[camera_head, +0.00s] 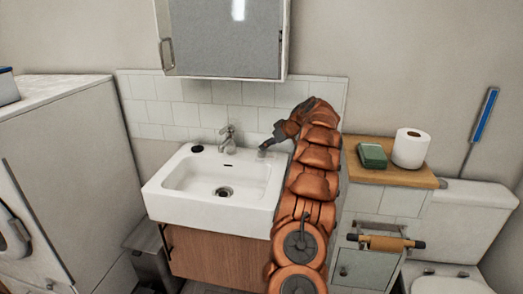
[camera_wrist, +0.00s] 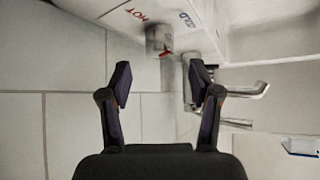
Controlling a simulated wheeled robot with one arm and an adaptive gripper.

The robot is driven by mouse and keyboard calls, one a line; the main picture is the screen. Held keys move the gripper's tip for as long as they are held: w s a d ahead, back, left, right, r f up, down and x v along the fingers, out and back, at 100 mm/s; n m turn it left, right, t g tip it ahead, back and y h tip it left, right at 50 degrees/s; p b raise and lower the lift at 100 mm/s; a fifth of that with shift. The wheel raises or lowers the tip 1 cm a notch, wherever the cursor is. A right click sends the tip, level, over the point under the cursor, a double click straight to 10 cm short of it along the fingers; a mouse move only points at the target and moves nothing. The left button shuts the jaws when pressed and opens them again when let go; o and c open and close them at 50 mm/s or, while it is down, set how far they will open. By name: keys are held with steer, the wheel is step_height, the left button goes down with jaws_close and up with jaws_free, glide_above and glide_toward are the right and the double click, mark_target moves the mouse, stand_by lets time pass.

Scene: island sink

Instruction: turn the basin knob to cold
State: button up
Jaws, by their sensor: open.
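The white basin (camera_head: 160,197) stands on a wooden cabinet. Its knob (camera_head: 261,153) is a small grey cylinder at the basin's back right, beside the tap (camera_head: 227,140). In the wrist view the knob (camera_wrist: 158,38) has a red marker (camera_wrist: 166,54) and sits near the printed words HOT (camera_wrist: 137,13) and COLD (camera_wrist: 186,18). The marker's exact setting is hard to tell. My gripper (camera_wrist: 160,78) is open and empty, its two fingers apart with the knob beyond the gap between them. In the head view my gripper (camera_head: 270,142) is close to the knob.
The tap also shows in the wrist view (camera_wrist: 240,90), just beyond the right finger. A mirror cabinet (camera_head: 225,38) hangs above. A wooden shelf (camera_head: 395,178) at the right holds a green box (camera_head: 373,156) and a paper roll (camera_head: 411,148). A tiled wall (camera_head: 165,105) stands behind the basin.

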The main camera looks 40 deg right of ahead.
steer(key=shift+p+x, duration=0.5)
steer(key=shift+x, duration=2.5)
steer(key=shift+c, duration=0.3)
steer(key=c, duration=1.1)
